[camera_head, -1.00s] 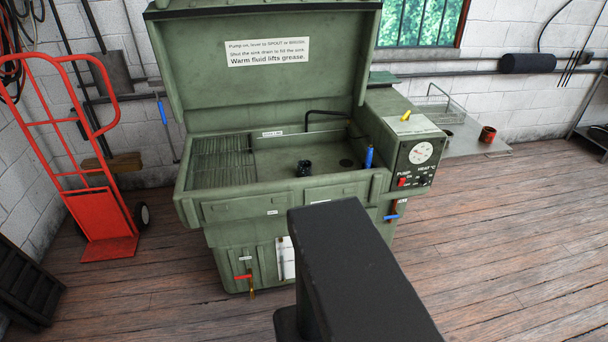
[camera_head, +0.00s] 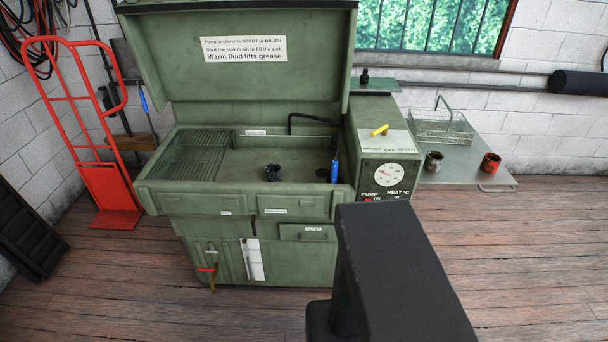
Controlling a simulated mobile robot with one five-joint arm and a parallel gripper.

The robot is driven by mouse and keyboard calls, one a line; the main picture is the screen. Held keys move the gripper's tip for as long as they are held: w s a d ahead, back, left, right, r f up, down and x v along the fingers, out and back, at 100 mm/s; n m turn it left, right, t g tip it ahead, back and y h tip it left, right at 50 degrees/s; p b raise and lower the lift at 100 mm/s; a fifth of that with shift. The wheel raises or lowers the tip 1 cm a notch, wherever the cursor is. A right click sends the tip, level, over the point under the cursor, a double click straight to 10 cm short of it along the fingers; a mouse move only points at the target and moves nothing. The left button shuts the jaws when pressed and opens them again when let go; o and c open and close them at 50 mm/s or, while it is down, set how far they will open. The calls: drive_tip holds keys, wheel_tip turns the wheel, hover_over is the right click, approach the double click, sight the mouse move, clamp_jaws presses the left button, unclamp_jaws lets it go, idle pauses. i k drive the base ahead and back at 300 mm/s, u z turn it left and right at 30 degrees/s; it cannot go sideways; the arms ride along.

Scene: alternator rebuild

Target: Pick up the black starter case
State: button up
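A small dark, lumpy part (camera_head: 273,173) sits on the floor of the green parts washer's sink (camera_head: 225,172). It may be the black starter case, but it is too small to be sure. A second small black object (camera_head: 364,77) stands on a green surface behind the washer's control box. A black link of my own arm fills the lower right and hides part of the washer front and floor. My gripper is not in view.
The washer's lid (camera_head: 250,85) stands open. A blue-handled tool (camera_head: 335,171) stands at the sink's right. A grey side table (camera_head: 465,165) holds a wire basket (camera_head: 443,128) and two cups. A red hand truck (camera_head: 103,180) stands left. Wooden floor is clear at right.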

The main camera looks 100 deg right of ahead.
sight(272, 170)
drive_tip(key=u, duration=0.1)
drive_tip(key=k, duration=1.1)
drive_tip(key=z, duration=1.4)
drive_tip(key=i, duration=1.65)
drive_tip(key=z, duration=0.1)
